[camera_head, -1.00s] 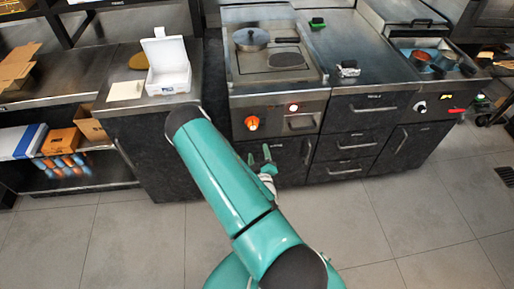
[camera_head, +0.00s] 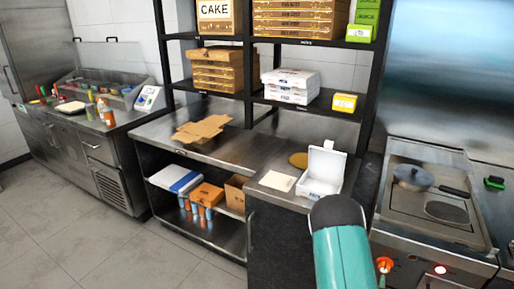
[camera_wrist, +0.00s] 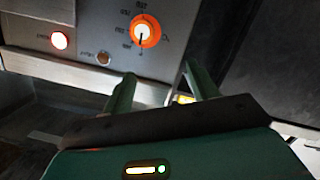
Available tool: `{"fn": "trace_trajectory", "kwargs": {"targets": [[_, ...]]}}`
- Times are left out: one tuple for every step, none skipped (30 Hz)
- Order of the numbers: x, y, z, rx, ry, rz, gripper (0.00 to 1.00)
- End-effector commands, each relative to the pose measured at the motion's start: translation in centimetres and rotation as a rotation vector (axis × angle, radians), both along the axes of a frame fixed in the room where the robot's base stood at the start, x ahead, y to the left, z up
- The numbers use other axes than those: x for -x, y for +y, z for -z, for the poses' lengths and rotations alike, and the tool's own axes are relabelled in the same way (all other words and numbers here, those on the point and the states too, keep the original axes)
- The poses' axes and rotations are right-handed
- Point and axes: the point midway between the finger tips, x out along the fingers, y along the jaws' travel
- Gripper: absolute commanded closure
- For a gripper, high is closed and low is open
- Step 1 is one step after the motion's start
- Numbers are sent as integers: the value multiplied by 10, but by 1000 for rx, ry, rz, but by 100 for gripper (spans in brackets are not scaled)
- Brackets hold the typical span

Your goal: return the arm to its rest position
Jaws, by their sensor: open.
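My teal arm (camera_head: 343,257) with its dark rounded joint rises from the lower edge of the head view, in front of the counter. My gripper is out of the head view. In the wrist view my gripper (camera_wrist: 158,90) shows two green fingers spread apart with nothing between them. Beyond the fingers is the cooker's front panel (camera_wrist: 85,20) with an orange knob (camera_wrist: 146,31) and a lit red lamp (camera_wrist: 59,40).
An open white box (camera_head: 322,178) is on the counter. Shelves of pizza boxes (camera_head: 300,18) stand behind. A topping station (camera_head: 100,107) is at the left. The floor (camera_head: 60,205) at lower left is clear.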

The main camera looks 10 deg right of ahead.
Motion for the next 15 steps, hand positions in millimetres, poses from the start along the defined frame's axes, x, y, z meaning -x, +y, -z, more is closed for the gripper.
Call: {"fn": "trace_trajectory", "kwargs": {"targets": [[-11, 6, -14, -49, -5, 5, 41], [-16, 10, -20, -80, -2, 7, 41], [-22, 16, -27, -121, 5, 8, 41], [-27, 20, -33, -151, 9, 9, 41], [-31, 25, -39, -180, 15, 8, 41], [-36, 32, -48, -218, 22, 4, 41], [-40, 37, -55, -246, 30, 1, 41], [-43, 43, -61, -274, 36, -3, 41], [-47, 51, -71, -311, 46, -9, 41], [-49, 57, -78, -338, 54, -14, 41], [-51, 63, -85, -363, 63, -21, 41], [-53, 72, -95, -397, 74, -30, 41], [-55, 79, -103, -422, 83, -38, 41], [-55, 85, -111, -444, 92, -46, 41], [-56, 94, -121, -473, 107, -57, 41]]}}
